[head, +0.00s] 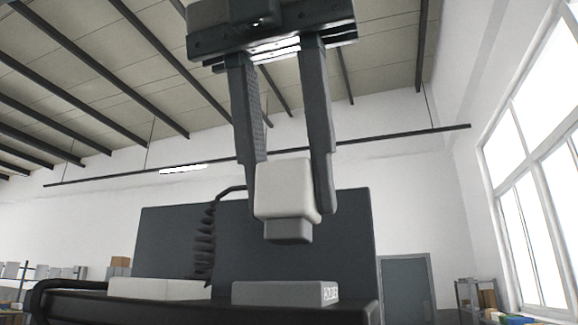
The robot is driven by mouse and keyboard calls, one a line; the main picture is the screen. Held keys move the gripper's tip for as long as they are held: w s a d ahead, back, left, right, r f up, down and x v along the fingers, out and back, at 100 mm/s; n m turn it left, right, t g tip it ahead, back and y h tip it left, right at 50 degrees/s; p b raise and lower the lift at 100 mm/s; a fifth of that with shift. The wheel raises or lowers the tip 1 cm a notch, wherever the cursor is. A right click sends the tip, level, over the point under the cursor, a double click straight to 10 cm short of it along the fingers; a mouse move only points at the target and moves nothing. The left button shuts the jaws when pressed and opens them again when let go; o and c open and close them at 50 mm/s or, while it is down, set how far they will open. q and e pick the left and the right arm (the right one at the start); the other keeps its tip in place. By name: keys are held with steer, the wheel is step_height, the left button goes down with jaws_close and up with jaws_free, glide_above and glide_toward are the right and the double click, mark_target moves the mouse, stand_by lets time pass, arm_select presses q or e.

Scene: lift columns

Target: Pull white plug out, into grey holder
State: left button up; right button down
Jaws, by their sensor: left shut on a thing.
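The white plug (284,187) is a pale block with a darker grey lower part (287,231). The plug hangs upright in the air. Below it, a grey block with lettering on its front, likely the grey holder (283,293), sits on a dark surface; its top opening cannot be made out. A clear gap shows between plug and block. My right gripper is not in view.
A pale block (160,289) stands left of the grey block on the dark surface (210,308). A dark upright panel (172,238) stands behind. A coiled black cable (208,240) hangs by the panel. Shelves and a door lie far behind.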

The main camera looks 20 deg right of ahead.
mark_target(289, 222)
arm_select(q)
steer(key=shift+f+b, duration=1.45)
steer(key=shift+f, duration=0.45)
stand_by(1.0)
steer(key=o, duration=1.6)
steer(key=shift+o, duration=0.2)
steer(key=shift+r, duration=0.15)
steer(key=shift+r+p, duration=3.4)
steer(key=shift+p, duration=0.4)
